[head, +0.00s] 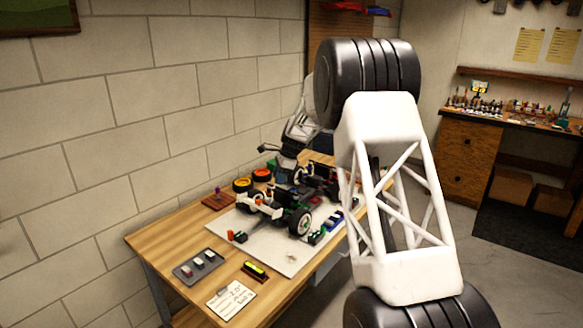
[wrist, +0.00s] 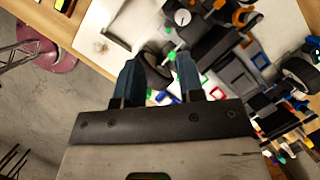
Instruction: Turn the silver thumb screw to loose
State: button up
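The RC car (head: 290,198) stands without a body shell on a white board on the wooden workbench. My gripper (head: 284,168) is over the far part of the car in the head view, its fingertips too small to make out. In the wrist view, my gripper (wrist: 158,60) shows two blue fingers spread apart with nothing held between them. A black wheel (wrist: 152,72) of the car shows beyond the gap. A small round pale disc (wrist: 182,17) lies past the fingertips; I cannot tell whether it is the silver thumb screw. No thumb screw is clear in the head view.
The white board (head: 285,262) has small coloured parts around the car. A grey tray (head: 197,265), a yellow level (head: 255,271) and a note card (head: 231,299) lie at the bench front. Orange and yellow rings (head: 242,184) sit behind the car. A block wall runs along the left.

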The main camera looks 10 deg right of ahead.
jog(key=s+d+r+n, duration=0.1)
jog(key=s+r+n, duration=0.1)
jog(key=s+r, duration=0.3)
jog(key=s+d+r+n+h, duration=0.1)
jog(key=s+r+n, duration=0.1)
jog(key=s+r, duration=0.4)
jog(key=shift+s+d+r+t, duration=0.15)
jog(key=shift+s+d+t, duration=0.2)
jog(key=shift+s, duration=1.95)
jog(key=shift+s, duration=0.1)
jog(key=s+d+r+n+h, duration=0.1)
jog(key=s+r+n, duration=0.1)
jog(key=s, duration=0.7)
jog(key=s+d+r+n, duration=0.1)
jog(key=s+r+n, duration=0.15)
jog(key=s, duration=0.55)
jog(key=s+d+r+n+h, duration=0.1)
jog(key=s+d+r+n, duration=0.15)
jog(key=s, duration=0.65)
jog(key=s+d+f+n+t, duration=0.1)
jog(key=s+f+n, duration=0.1)
jog(key=s, duration=1.1)
jog(key=s+d+f+n+h, duration=0.1)
jog(key=s+f+n, duration=0.2)
jog(key=s, duration=1.1)
jog(key=shift+s+f+n+t, duration=0.25)
jog(key=shift+f+n+t, duration=0.1)
jog(key=shift+f, duration=0.1)
